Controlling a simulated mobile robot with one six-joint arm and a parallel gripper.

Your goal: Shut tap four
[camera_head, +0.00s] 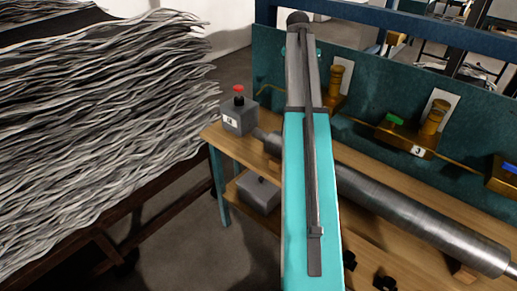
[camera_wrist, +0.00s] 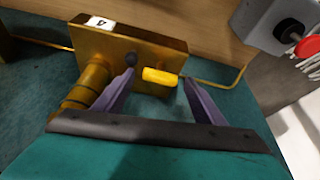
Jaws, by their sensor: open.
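Tap four is a brass block (camera_wrist: 150,46) with a white label "4" and a short yellow handle (camera_wrist: 160,76), seen in the wrist view. The handle lies roughly crosswise between my fingers. My gripper (camera_wrist: 158,77) is open, with one fingertip on each side of the handle; I cannot tell whether either touches it. A dark round knob sits on the block by the left fingertip. In the head view my arm hides the handle, and only a brass part (camera_head: 336,82) beside a white plate shows to the right of it.
Tap three (camera_head: 405,141) with a green handle, and a blue handle (camera_head: 510,167), are farther right along the teal panel (camera_head: 470,110). A grey box with a red button (camera_head: 239,90) stands on the wooden bench's left end. A steel roller (camera_head: 420,215) lies along the bench.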

